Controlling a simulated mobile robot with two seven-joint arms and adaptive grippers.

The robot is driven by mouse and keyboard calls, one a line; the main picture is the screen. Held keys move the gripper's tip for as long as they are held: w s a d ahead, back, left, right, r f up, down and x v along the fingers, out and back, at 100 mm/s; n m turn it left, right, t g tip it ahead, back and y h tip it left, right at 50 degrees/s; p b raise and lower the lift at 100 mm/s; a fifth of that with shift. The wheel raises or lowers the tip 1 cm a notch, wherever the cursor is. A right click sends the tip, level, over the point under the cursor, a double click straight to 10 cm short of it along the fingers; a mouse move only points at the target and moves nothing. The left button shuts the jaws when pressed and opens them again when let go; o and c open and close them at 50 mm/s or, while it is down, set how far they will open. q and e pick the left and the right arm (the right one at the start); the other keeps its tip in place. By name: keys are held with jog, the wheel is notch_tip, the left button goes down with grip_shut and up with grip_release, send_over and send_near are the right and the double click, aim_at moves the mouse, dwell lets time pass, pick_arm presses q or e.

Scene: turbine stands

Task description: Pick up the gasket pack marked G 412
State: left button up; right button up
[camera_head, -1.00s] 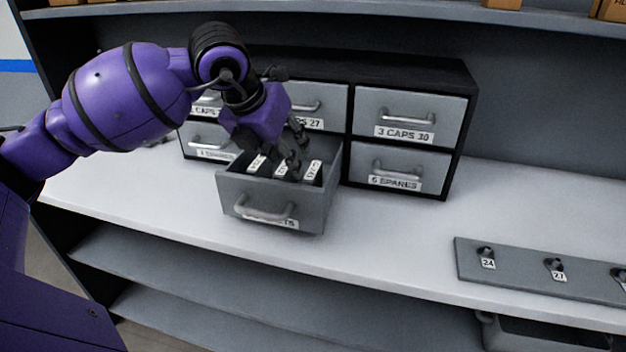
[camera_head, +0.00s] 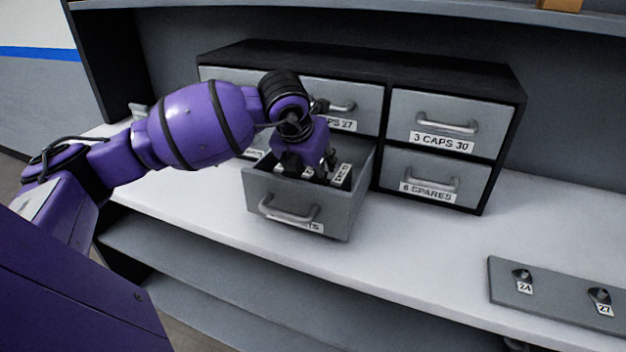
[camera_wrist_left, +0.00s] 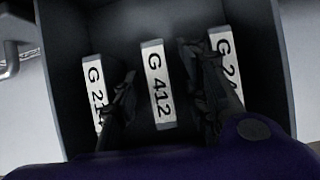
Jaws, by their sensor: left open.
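The gasket pack marked G 412 (camera_wrist_left: 157,85) stands in the middle of the open drawer (camera_head: 298,205), its white label up. In the left wrist view my left gripper (camera_wrist_left: 160,100) is open, with one finger on each side of this pack. The left finger partly covers the pack marked G 21 with a hidden last character (camera_wrist_left: 93,80). The right finger partly covers a pack whose label starts G 24 (camera_wrist_left: 222,45). In the head view my left gripper (camera_head: 308,170) reaches down into the drawer. I cannot tell whether the fingers touch the pack. My right gripper is not in view.
The drawer cabinet (camera_head: 455,75) stands on the white shelf, with closed drawers marked 3 CAPS 30 (camera_head: 440,125) and 6 SPARES (camera_head: 420,180) at right. A grey plate (camera_head: 560,295) with numbered pegs lies at the right. The shelf between is clear.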

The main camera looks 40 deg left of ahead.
pick_arm(q)
grip_shut()
jog(key=shift+r, duration=0.1)
